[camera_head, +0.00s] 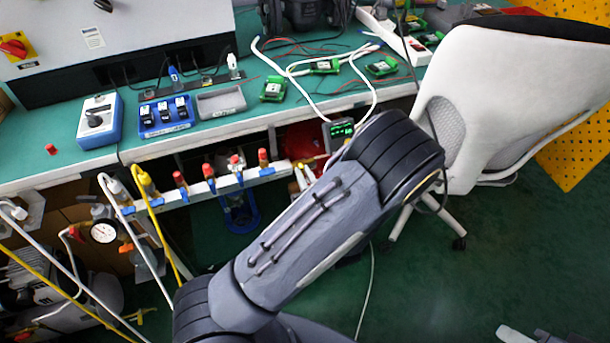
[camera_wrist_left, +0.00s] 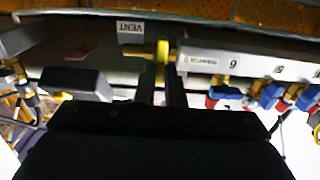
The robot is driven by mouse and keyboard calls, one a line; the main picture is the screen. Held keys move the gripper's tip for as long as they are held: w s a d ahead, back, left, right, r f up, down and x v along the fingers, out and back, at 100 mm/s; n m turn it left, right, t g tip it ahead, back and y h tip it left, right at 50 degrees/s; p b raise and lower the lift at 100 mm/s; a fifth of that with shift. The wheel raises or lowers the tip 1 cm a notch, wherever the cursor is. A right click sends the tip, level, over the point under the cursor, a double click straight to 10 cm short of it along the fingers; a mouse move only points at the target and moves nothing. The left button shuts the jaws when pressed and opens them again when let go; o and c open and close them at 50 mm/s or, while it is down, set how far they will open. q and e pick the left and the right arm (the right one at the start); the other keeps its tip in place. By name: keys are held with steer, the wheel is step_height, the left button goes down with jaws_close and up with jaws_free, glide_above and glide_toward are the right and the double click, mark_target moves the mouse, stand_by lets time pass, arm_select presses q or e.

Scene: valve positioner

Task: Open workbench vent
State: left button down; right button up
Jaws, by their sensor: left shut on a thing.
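In the left wrist view, the yellow vent handle (camera_wrist_left: 162,50) sits on a brass fitting just right of the VENT label (camera_wrist_left: 130,27). My left gripper (camera_wrist_left: 161,82) is shut on the yellow handle, one dark finger on each side. In the head view, my left arm reaches up from the bottom across the middle, and I cannot make out its fingertips or the vent there. The white valve rail (camera_head: 215,187) runs along the front of the green workbench (camera_head: 245,128). My right gripper is not in view.
Red-topped valves with blue handles (camera_wrist_left: 270,92) stand along the rail right of the vent in the wrist view. A white chair (camera_head: 500,90) stands right of my arm. White and yellow hoses hang at the left. A small green-lit display (camera_head: 342,130) is at the bench edge.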

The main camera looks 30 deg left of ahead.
arm_select(q)
steer(key=shift+m, duration=0.3)
steer(key=m+p, duration=0.1)
steer(key=m, duration=0.2)
steer(key=m+p, duration=0.2)
steer(key=m, duration=0.1)
steer(key=m+p, duration=0.1)
steer(key=m, duration=0.1)
steer(key=shift+w+d+f+m+p, duration=0.1)
steer(key=shift+w+d+m+p, duration=0.2)
steer(key=shift+m+p, duration=0.1)
steer(key=shift+w+d+f+m+p, duration=0.15)
steer(key=shift+m+p, duration=0.25)
steer(key=shift+m, duration=1)
steer(key=shift+s+a+f+m+p, duration=0.1)
steer(key=shift+f+m+p, duration=0.2)
steer(key=shift+m, duration=1.1)
steer(key=shift+w+d+f+m+p, duration=0.1)
steer(key=shift+m+p, duration=0.35)
steer(key=shift+m, duration=1.25)
steer(key=c, duration=1.5)
jaws_free()
